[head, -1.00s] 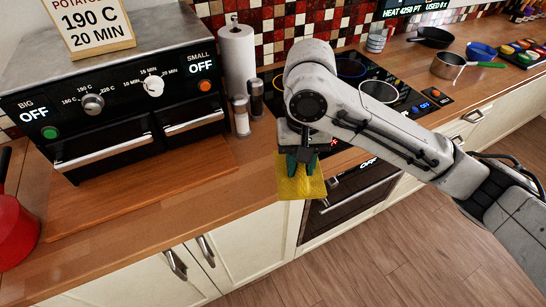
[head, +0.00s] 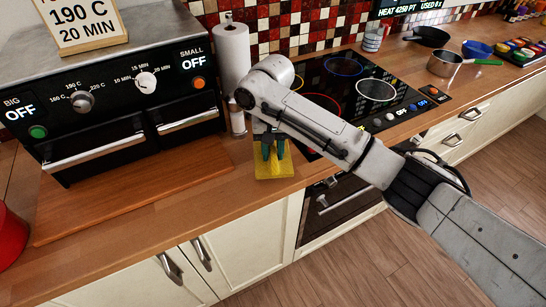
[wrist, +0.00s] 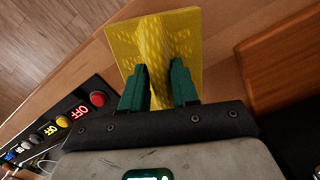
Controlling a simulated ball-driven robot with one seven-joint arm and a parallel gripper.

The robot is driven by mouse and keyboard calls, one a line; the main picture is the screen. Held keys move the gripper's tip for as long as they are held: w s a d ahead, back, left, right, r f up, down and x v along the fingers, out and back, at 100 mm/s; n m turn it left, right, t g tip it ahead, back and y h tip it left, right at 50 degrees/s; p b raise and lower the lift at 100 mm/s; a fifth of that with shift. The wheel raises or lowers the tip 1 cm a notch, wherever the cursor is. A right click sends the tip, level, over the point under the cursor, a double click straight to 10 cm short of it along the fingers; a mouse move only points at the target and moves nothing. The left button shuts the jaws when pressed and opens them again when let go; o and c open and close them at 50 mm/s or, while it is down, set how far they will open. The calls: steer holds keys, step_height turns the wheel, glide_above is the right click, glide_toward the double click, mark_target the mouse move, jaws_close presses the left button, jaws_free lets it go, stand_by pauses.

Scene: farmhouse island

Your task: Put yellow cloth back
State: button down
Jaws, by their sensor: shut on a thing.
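The yellow cloth (head: 277,166) is at the wooden counter's front edge, just left of the hob, below my gripper (head: 269,152). In the wrist view the yellow cloth (wrist: 185,35) looks flat with a raised ridge in its middle. The green fingers of my gripper (wrist: 159,88) are shut on that ridge. I cannot tell whether the cloth touches the counter. My arm covers part of the hob behind it.
A black oven unit (head: 120,125) stands at the left on the counter, with a wooden board (head: 140,190) before it. A paper towel roll (head: 233,55) and shakers stand behind my gripper. The hob (head: 350,95) lies right, with a pan (head: 448,64) beyond. A red pot (head: 10,237) is far left.

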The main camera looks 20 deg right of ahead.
steer(key=shift+s+f, duration=0.1)
steer(key=shift+f, duration=1.25)
steer(key=shift+f, duration=0.15)
steer(key=c, duration=0.8)
jaws_free()
steer(key=shift+c, duration=0.2)
steer(key=r, duration=0.8)
steer(key=w+r, duration=0.1)
steer(key=r, duration=0.3)
steer(key=shift+d+r, duration=0.15)
